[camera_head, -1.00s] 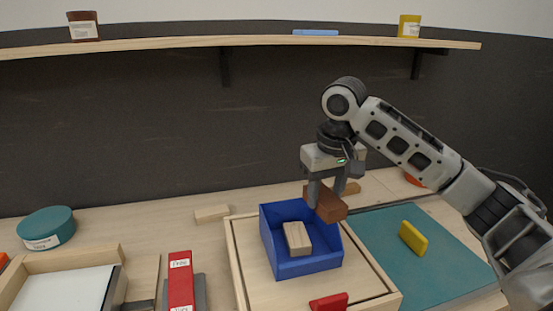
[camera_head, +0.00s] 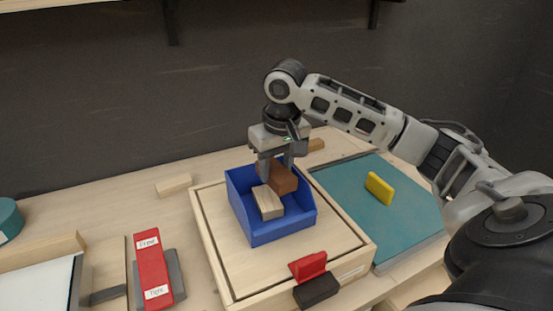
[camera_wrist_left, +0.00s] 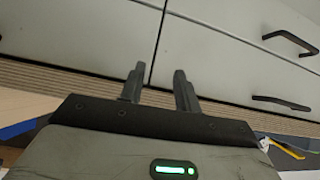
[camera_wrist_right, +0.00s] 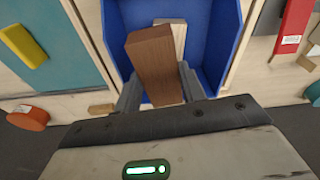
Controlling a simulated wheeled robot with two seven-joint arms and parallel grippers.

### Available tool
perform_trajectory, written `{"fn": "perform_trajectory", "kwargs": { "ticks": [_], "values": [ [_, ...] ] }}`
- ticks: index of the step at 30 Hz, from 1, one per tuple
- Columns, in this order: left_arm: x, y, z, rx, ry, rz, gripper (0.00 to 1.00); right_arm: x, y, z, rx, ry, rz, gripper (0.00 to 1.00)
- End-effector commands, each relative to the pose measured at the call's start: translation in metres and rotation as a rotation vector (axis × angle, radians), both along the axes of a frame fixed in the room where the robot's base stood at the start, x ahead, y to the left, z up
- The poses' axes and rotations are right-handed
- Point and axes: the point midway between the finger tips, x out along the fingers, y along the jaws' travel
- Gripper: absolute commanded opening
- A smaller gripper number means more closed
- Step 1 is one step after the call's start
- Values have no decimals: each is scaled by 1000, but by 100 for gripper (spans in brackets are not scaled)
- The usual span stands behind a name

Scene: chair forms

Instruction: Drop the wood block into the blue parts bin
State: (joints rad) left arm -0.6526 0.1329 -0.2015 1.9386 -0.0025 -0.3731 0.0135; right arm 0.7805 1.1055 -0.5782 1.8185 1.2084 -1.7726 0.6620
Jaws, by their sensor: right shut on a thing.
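A reddish-brown wood block (camera_head: 283,178) is held in my right gripper (camera_head: 275,170), over the rear right part of the blue parts bin (camera_head: 283,231). Its lower part seems at about rim height; I cannot tell whether it touches anything. A paler wood block (camera_head: 268,205) lies inside the bin. The right wrist view shows the brown block (camera_wrist_right: 154,62) between the fingers, the bin (camera_wrist_right: 212,30) beneath and the pale block (camera_wrist_right: 176,32) partly hidden behind it. My left gripper (camera_wrist_left: 157,84) is open and empty, facing grey drawer fronts.
The bin stands on a framed wooden board (camera_head: 222,250). A red block (camera_head: 308,266) and a dark block (camera_head: 316,290) are at its front edge. A teal mat (camera_head: 400,222) with a yellow block (camera_head: 379,188) lies right. A red labelled piece (camera_head: 152,265) is left; another pale block (camera_head: 174,185) lies behind.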

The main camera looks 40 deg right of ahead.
Motion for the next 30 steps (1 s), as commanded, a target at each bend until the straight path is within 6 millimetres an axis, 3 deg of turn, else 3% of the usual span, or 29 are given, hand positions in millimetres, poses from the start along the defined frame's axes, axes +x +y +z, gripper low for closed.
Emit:
{"fn": "perform_trajectory", "kwargs": {
  "ticks": [6, 7, 9, 20, 25, 30],
  "values": [
    [2, 2, 1, 2, -6, 3, 33, 0, 0, 0, -1, -1, 0, 16],
    [2, 2, 1, 2, -6, 3, 33, 0, 0, 0, -1, -1, 0, 49],
    [3, 2, 1, 3, -7, 4, 33, 0, 0, 0, -1, -1, 0, 66],
    [3, 3, 1, 4, -7, 5, 33, 0, 0, 5, -1, -3, 0, 66],
    [3, 3, -1, 3, -6, 4, 33, -3, 1, 30, 0, -6, 1, 66],
    [3, 2, 0, 2, -5, 4, 33, -9, 2, 72, 0, -8, 1, 66]
  ]
}}
